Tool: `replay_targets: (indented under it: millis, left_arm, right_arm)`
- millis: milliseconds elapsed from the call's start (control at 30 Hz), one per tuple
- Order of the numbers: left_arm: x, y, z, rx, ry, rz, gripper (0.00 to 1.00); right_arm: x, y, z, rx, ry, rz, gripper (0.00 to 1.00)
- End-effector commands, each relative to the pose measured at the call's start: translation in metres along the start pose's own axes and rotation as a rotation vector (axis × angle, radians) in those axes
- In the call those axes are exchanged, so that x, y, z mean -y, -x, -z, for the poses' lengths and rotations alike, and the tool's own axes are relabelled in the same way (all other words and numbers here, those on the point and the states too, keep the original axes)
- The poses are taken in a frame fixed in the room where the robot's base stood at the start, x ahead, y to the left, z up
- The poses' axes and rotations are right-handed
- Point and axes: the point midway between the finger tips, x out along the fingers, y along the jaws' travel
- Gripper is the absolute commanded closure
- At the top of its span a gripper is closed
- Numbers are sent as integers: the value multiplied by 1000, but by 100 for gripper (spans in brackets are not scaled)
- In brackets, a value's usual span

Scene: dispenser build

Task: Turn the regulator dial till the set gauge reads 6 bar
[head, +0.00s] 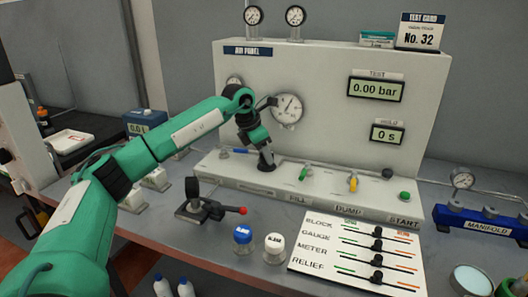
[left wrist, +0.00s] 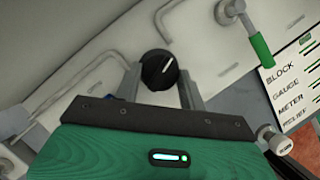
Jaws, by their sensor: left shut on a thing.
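The regulator dial is a round black knob (left wrist: 158,70) with a white pointer line, seen in the left wrist view. The line tilts up to the right there. My left gripper (left wrist: 159,88) is shut on the dial, one finger on each side. A large round gauge (head: 288,108) shows on the panel face.
The grey air panel (head: 325,75) carries a TEST display (head: 376,89) at 0.00 bar and a HOLD display (head: 387,132) at 0 s. Green (head: 304,173) and yellow (head: 353,183) valve levers stand right of my gripper. A red-knobbed lever clamp (head: 205,208) stands in front.

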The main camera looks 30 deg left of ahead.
Motion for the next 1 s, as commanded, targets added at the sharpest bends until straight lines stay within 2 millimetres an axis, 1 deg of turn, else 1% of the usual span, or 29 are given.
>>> replay_targets:
  millis: [300, 333, 433, 767, 867, 967, 1000]
  left_arm:
    - [0, 0, 0, 0, 0, -1, 82]
    - [0, 0, 0, 0, 0, -1, 57]
    - [0, 0, 0, 0, 0, -1, 38]
    - [0, 2, 0, 1, 0, -1, 38]
    - [-1, 12, 0, 2, 0, -2, 38]
    - [-1, 29, -1, 3, -1, -3, 38]
    - [0, 38, -1, 3, -1, -3, 38]
  right_arm:
    - [0, -1, 0, 1, 0, -1, 64]
    - [0, -1, 0, 1, 0, -1, 64]
    - [0, -1, 0, 1, 0, -1, 64]
    - [-1, 0, 0, 0, 0, -1, 64]
    - [-1, 0, 0, 0, 0, -1, 64]
    - [0, 1, 1, -2, 0, -1, 64]
    - [0, 2, 2, -3, 0, -1, 64]
